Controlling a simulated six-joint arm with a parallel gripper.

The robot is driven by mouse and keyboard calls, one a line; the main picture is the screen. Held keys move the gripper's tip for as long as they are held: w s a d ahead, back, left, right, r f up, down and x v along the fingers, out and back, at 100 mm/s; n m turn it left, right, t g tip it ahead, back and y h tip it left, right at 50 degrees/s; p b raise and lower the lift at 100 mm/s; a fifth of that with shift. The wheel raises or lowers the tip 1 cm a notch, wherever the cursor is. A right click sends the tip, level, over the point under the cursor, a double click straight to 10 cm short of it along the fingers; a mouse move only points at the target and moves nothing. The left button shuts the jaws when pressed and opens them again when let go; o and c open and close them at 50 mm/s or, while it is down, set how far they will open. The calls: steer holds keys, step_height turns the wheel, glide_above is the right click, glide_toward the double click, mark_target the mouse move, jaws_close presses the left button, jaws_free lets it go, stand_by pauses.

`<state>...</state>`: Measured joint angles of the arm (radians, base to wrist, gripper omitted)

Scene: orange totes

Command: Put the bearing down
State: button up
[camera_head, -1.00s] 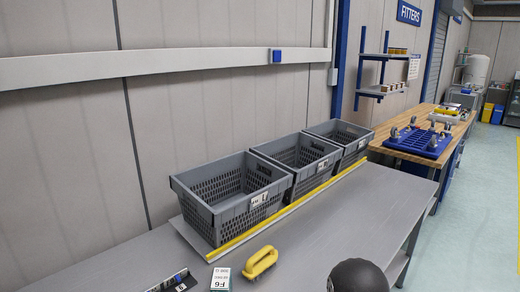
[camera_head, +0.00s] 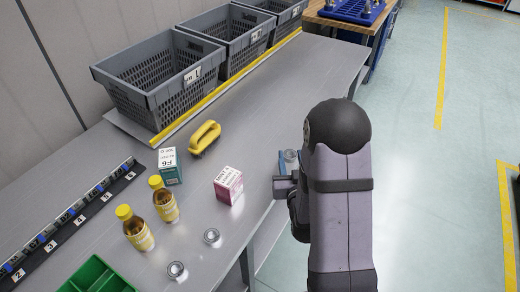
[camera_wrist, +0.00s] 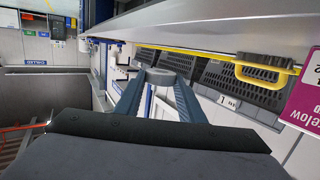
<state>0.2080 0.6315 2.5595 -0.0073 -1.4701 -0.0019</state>
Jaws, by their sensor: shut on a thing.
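My gripper (camera_head: 293,165) is shut on a metal ring bearing (camera_head: 291,155), near the front edge of the grey table (camera_head: 262,120) in the head view. In the wrist view the bearing (camera_wrist: 162,76) sits between the blue-grey fingertips. It appears held above the table, but the head view does not show the height clearly. Two similar bearings, one nearer the middle (camera_head: 212,236) and one nearer the front (camera_head: 177,269), lie flat on the table at the lower left.
Bottles (camera_head: 163,200), a pink box (camera_head: 228,185), a green-white box (camera_head: 169,166) and a yellow-handled brush (camera_head: 204,137) stand left of my gripper. Grey crates (camera_head: 160,88) line the back. A green bin (camera_head: 95,277) and numbered rack (camera_head: 70,220) are lower left. Bare table lies behind the pink box.

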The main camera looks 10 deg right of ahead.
steer(key=w+d+r+n+y+b, duration=0.2)
steer(key=w+r+y, duration=0.1)
steer(key=w+r, duration=0.55)
steer(key=n+g+y, duration=0.1)
steer(key=n+y, duration=0.4)
steer(key=y, duration=0.2)
glide_above(264, 152)
step_height(264, 152, down, 4)
steer(key=shift+w+d+f, duration=0.1)
steer(key=shift+f, duration=0.3)
steer(key=shift+f+p, duration=0.7)
steer(key=shift+f, duration=4.1)
steer(key=shift+h, duration=0.3)
